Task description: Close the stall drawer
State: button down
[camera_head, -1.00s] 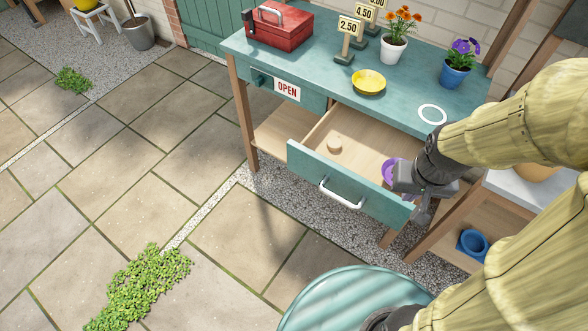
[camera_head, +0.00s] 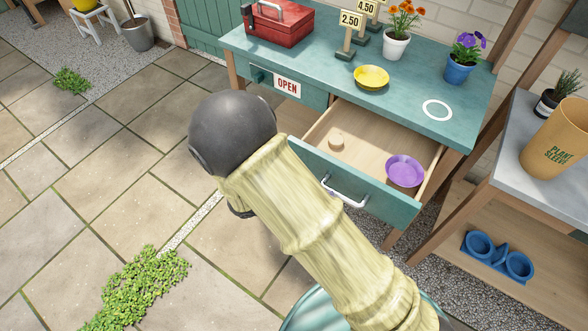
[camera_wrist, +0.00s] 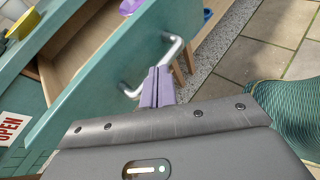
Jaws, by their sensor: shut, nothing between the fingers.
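The stall drawer (camera_head: 355,183) is pulled open under the green stall table (camera_head: 400,98), with a white bar handle (camera_head: 343,191) on its teal front.
On the table stand a red toolbox (camera_head: 280,24), price signs (camera_head: 350,30), a yellow dish (camera_head: 371,77) and flower pots (camera_head: 396,45).

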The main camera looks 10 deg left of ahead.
jog(key=s+a+f+n+t+y, duration=0.1)
jog(key=a+f+n+t+y, duration=0.1)
jog(key=a+n+t, duration=0.2)
jog(key=s+a+f+n+t+y+b, duration=0.1)
jog(key=a+n+t, duration=0.4)
jog(key=a, duration=0.5)
jog(key=shift+s+a+f+n+t+y, duration=0.35)
jog(key=shift+s+f+t+y, duration=0.25)
jog(key=shift+y, duration=0.4)
jog(key=shift+s+d, duration=0.1)
jog(key=shift+s, duration=0.05)
jog(key=x, duration=1.3)
jog(key=shift+w+f+p, duration=0.2)
jog(key=shift+w+p, duration=0.1)
jog(key=shift+w, duration=0.05)
jog(key=shift+w+d, duration=0.1)
jog(key=shift+w, duration=0.05)
